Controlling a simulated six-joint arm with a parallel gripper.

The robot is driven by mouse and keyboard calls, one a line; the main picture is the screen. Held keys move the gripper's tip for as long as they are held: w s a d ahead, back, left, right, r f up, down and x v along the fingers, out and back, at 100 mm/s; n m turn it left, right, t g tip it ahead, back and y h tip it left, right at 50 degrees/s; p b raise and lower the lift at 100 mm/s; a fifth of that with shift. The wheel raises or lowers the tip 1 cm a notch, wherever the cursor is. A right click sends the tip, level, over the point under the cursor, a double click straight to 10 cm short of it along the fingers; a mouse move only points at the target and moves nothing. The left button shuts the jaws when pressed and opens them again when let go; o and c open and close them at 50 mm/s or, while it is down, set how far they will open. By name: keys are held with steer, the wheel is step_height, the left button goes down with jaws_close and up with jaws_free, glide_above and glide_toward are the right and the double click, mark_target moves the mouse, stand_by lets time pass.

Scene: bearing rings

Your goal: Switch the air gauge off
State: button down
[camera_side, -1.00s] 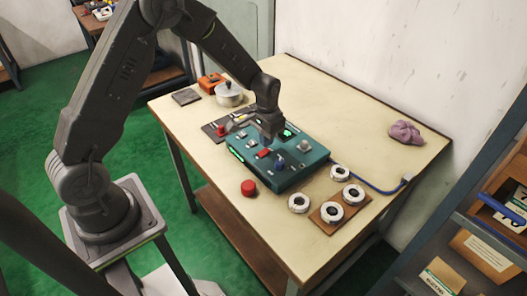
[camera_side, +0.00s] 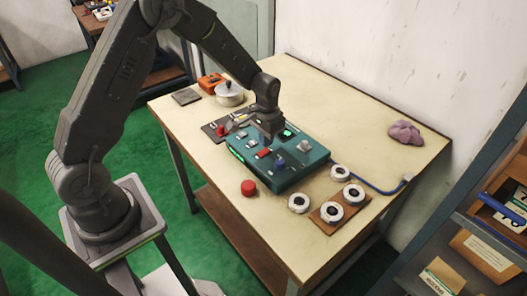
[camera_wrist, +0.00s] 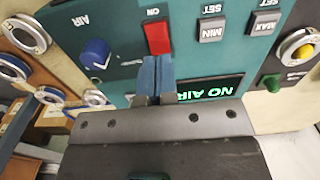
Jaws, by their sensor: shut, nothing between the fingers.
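The air gauge is a teal box (camera_side: 300,177) on the table, with its panel facing up. In the wrist view its red rocker switch (camera_wrist: 158,38) has "ON" printed at its upper end. A blue knob (camera_wrist: 96,53) labelled "AIR" is left of it. A lit green display (camera_wrist: 210,90) reads "NO AIR". My gripper (camera_wrist: 156,66) is shut and empty, its blue fingertips together at the lower end of the red switch. I cannot tell whether they touch it. In the side view my gripper (camera_side: 268,136) is low over the panel.
Grey MIN SET (camera_wrist: 213,29) and MAX SET (camera_wrist: 262,23) buttons lie right of the switch. A red round button (camera_side: 248,187) stands in front of the box. Several bearing rings (camera_side: 332,212) lie to its right.

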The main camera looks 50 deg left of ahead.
mark_target(266, 150)
steer(key=shift+f, duration=1.35)
stand_by(1.2)
steer(key=shift+r, duration=3.6)
